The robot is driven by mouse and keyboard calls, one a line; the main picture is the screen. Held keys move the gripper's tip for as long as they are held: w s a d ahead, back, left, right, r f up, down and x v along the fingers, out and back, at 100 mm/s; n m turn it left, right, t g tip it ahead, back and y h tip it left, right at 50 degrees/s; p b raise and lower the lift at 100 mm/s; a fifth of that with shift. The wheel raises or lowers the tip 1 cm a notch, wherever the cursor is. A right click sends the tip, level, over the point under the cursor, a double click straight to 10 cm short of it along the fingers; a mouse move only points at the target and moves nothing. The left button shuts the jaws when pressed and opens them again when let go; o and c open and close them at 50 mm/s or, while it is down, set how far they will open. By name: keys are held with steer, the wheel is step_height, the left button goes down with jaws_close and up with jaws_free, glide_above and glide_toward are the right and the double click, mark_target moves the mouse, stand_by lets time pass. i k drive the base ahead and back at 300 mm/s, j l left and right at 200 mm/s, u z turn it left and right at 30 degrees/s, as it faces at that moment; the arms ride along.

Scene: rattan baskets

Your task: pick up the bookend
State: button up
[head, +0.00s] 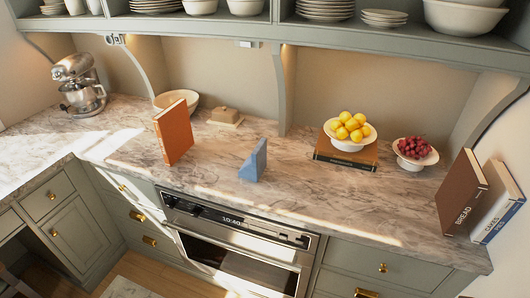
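A blue-grey bookend (254,161), wedge-like with a slanted side, stands upright on the marble counter (300,195) near its front edge, above the oven. Nothing touches it and its near faces are in plain sight. My gripper does not show in the head view.
An orange book (174,132) stands upright to the bookend's left. A bowl of yellow fruit (348,132) on a brown book and a bowl of red fruit (414,153) are to the right. Books (462,192) stand at the right end. A shelf (330,37) overhangs the back.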

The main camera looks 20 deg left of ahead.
mark_target(253, 170)
steer(key=i+j, duration=0.15)
steer(key=j, duration=0.25)
steer(key=i+j, duration=0.1)
steer(key=j, duration=0.3)
steer(key=i+j+u, duration=0.1)
steer(key=j, duration=0.25)
steer(key=i+j, duration=0.2)
steer(key=j, duration=0.2)
